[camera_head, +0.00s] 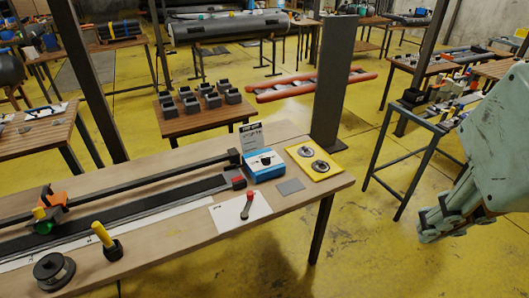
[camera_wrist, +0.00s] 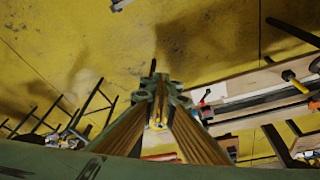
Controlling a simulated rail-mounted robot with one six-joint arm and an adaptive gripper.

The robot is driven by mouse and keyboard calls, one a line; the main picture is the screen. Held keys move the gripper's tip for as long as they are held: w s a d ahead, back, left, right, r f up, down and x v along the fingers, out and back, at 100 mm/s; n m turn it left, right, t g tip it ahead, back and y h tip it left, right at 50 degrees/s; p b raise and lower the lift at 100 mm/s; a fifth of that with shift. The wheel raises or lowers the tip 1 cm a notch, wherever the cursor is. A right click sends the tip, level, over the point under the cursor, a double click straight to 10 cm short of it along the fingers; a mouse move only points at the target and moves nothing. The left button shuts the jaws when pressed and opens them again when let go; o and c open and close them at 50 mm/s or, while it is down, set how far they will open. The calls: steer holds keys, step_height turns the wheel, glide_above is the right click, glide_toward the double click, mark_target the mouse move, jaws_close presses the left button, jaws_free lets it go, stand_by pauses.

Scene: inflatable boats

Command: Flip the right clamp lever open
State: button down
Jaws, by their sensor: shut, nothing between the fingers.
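A lever with a red knob and dark arm (camera_head: 247,207) stands on a white sheet near the right end of the wooden workbench (camera_head: 300,207). A small red top (camera_wrist: 206,94) shows in the wrist view, right of my gripper. A black block with a red part (camera_head: 238,183) ends the dark strip beside it. I cannot tell for sure which part is the right clamp lever. My pale green gripper (camera_head: 437,225) is shut and empty, off the bench's right side over the floor. Its fingers (camera_wrist: 160,88) meet in the wrist view.
A blue box (camera_head: 264,166) and a yellow tray with two discs (camera_head: 315,162) stand behind the lever. An upright dark post (camera_head: 333,85) rises behind the bench. Floor is clear between bench and right-hand table (camera_head: 408,128).

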steer(key=w+a+f+m+g+y+p, duration=0.1)
steer(key=w+a+f+m+y, duration=0.2)
steer(key=w, duration=0.8)
steer(key=w+a+f+m+g+y, duration=0.1)
steer(key=w+a+f+m+g, duration=0.15)
steer(key=w+a+f, duration=0.55)
steer(key=w+a+f+m+g+y+p, duration=0.15)
steer(key=w+m, duration=0.25)
steer(key=w, duration=0.9)
steer(key=w+a+f+m+y, duration=0.1)
steer(key=w+f+m, duration=0.1)
steer(key=w+f, duration=0.3)
steer(key=w+a+f+m+y, duration=0.1)
steer(key=w+f+m, duration=0.2)
steer(key=f, duration=0.8)
steer(key=w+a+f+m+y, duration=0.1)
steer(key=w+f+m+y, duration=0.1)
steer(key=w+f, duration=0.5)
steer(key=shift+a+f+m+t+p, duration=0.3)
steer(key=shift+a+f+m+p, duration=0.1)
steer(key=shift+f, duration=0.25)
steer(key=shift+w, duration=0.1)
steer(key=shift+f, duration=0.1)
